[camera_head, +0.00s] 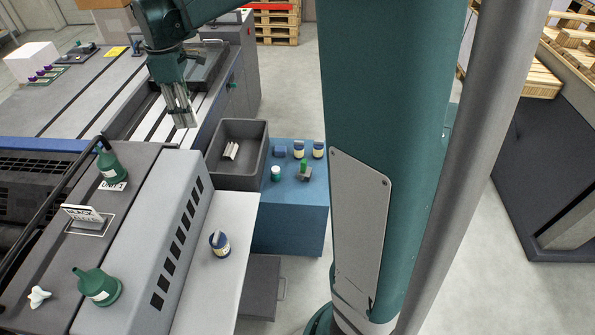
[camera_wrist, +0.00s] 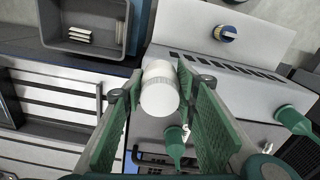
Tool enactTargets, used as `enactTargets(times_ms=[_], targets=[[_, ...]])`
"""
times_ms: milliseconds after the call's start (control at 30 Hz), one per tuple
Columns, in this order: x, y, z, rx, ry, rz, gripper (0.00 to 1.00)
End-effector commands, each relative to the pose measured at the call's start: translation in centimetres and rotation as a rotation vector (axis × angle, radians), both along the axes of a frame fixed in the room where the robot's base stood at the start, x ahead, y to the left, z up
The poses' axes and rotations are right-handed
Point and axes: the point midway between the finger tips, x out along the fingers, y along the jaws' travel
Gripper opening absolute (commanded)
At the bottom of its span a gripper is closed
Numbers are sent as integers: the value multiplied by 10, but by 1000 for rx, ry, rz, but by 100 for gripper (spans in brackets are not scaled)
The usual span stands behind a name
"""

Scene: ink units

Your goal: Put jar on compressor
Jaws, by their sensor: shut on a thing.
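My gripper (camera_wrist: 160,88) is shut on a white jar (camera_wrist: 158,97), which sits between its green finger pads in the wrist view. In the head view, my gripper (camera_head: 182,118) hangs over the slatted machine bed at the upper left; the jar is hard to make out there. A grey housing with a row of dark vent slots (camera_head: 150,235) stands at the lower left and may be the compressor; no readable label confirms it. It also shows in the wrist view (camera_wrist: 225,62), beyond the jar. The jar appears apart from it.
A grey bin (camera_head: 212,170) and a blue cabinet with several small jars (camera_head: 290,220) lie right.

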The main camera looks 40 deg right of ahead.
Motion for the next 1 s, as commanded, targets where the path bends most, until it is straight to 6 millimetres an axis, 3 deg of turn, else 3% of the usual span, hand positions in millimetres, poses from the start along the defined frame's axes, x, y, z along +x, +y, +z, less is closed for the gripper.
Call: enactTargets(times_ms=[33, 467, 1000], targets=[[-1, -15, -2, 0, 0, -23, 16], [-14, -120, -2, 0, 0, -192, 16], [-52, -247, -1, 0, 0, -405, 16]])
